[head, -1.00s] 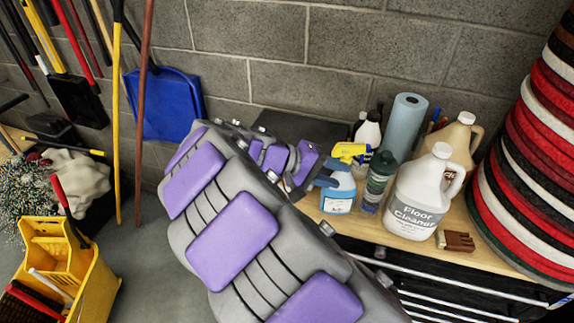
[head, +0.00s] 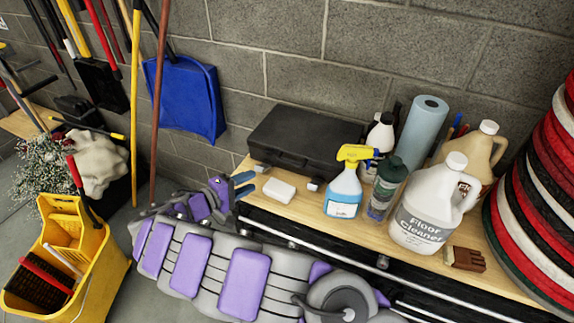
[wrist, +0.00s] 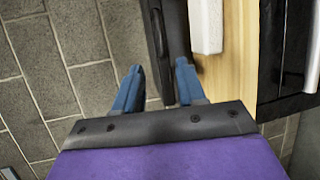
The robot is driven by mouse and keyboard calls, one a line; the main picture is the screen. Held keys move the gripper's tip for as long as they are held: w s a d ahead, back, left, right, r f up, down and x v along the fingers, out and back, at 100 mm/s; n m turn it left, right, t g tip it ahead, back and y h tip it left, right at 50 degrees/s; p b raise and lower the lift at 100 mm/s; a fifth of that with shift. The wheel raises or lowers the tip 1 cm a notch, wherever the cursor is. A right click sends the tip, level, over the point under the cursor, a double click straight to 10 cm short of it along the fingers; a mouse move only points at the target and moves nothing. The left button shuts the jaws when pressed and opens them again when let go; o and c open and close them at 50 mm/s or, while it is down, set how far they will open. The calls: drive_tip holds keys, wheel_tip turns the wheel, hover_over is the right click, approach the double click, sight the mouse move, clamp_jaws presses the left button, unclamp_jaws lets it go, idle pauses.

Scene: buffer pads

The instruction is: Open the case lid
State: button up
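The black case (head: 305,135) lies shut and flat on the wooden shelf against the wall in the head view. Light latches show on its front side. My gripper (head: 243,184) is at the shelf's left front edge, just left of and in front of the case. Its blue fingers are spread apart and hold nothing. In the wrist view, the open gripper (wrist: 158,72) has the dark case (wrist: 174,35) ahead, between and beyond the fingertips. Contact with the case cannot be made out.
A white block (head: 279,190) lies in front of the case, close to my gripper. A blue spray bottle (head: 343,190), a green bottle (head: 385,190) and a floor cleaner jug (head: 425,215) stand to the right. A yellow mop bucket (head: 75,255) is on the floor at left.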

drive_tip(key=b+x, duration=0.2)
drive_tip(key=x, duration=1.4)
drive_tip(key=shift+s+f, duration=0.1)
clamp_jaws()
